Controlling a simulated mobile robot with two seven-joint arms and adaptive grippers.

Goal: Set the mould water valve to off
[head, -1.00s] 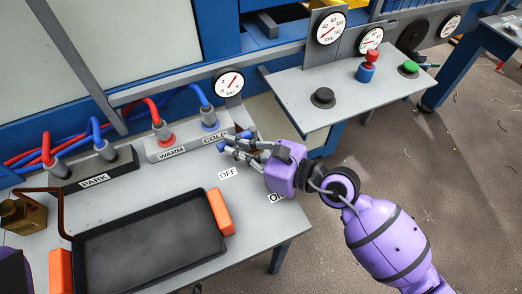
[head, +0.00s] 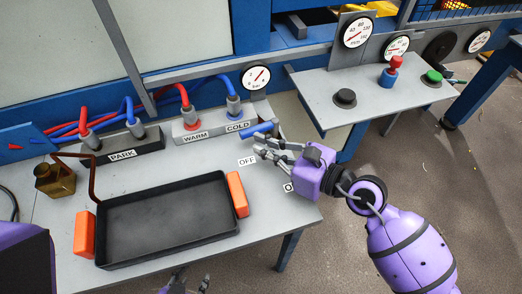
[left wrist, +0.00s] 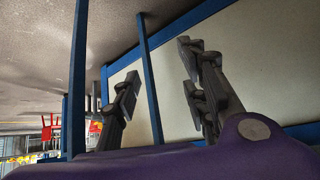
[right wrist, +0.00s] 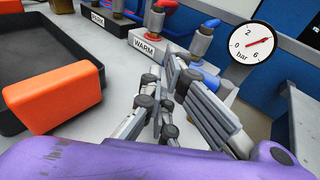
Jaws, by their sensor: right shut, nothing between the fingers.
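The valve's blue lever (head: 258,130) shows beside the COLD label, just beyond my right fingertips. Its pivot is hidden, and I cannot tell whether the fingers touch it. The OFF label (head: 247,161) lies on the table left of my right gripper (head: 264,147).
A black tray (head: 165,218) with orange handles fills the table's front. WARM and COLD hose sockets (head: 211,118) and a PARK block (head: 122,150) stand behind it. A pressure gauge (head: 256,78) is above. A button shelf (head: 370,95) is at the right.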

